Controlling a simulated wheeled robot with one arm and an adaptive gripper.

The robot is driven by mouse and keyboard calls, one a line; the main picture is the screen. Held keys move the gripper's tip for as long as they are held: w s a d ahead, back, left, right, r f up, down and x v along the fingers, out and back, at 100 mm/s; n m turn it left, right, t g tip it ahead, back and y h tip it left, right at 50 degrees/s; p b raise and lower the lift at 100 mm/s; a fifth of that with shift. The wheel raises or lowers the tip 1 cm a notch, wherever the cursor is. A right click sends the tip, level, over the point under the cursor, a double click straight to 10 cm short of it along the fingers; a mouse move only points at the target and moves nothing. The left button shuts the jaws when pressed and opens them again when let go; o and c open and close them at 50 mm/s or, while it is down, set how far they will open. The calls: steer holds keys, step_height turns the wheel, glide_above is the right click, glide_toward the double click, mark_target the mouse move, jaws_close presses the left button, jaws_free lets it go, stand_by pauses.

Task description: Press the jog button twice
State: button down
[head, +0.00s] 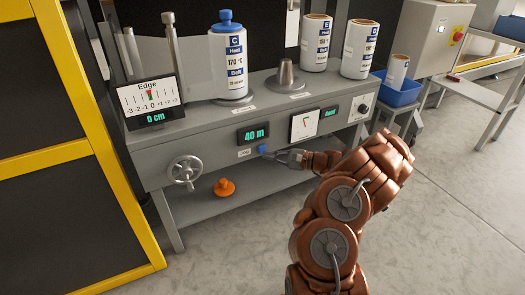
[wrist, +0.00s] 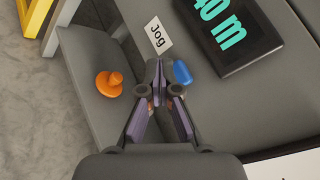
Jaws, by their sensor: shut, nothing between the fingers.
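The blue jog button (head: 262,149) is on the front panel of the grey machine, below the display (head: 253,134) reading 40 m. In the wrist view the blue button (wrist: 182,73) shows just right of my fingertips, beside a white label (wrist: 158,33) reading "Jog". My gripper (head: 276,154) is shut and empty, its tips close to the button. In the wrist view my gripper (wrist: 157,72) points at the panel. I cannot tell whether the tips touch the button.
A handwheel (head: 185,171) sits left on the panel. An orange knob-shaped piece (head: 224,187) lies on the lower shelf. An Edge gauge (head: 150,102) reads 0 cm. Labelled rolls (head: 231,68) stand on top around a grey cone (head: 286,76). The floor in front is clear.

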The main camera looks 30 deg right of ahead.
steer(key=shift+s+a+p, duration=0.2)
steer(key=shift+s+p, duration=0.65)
steer(key=shift+s, duration=1.65)
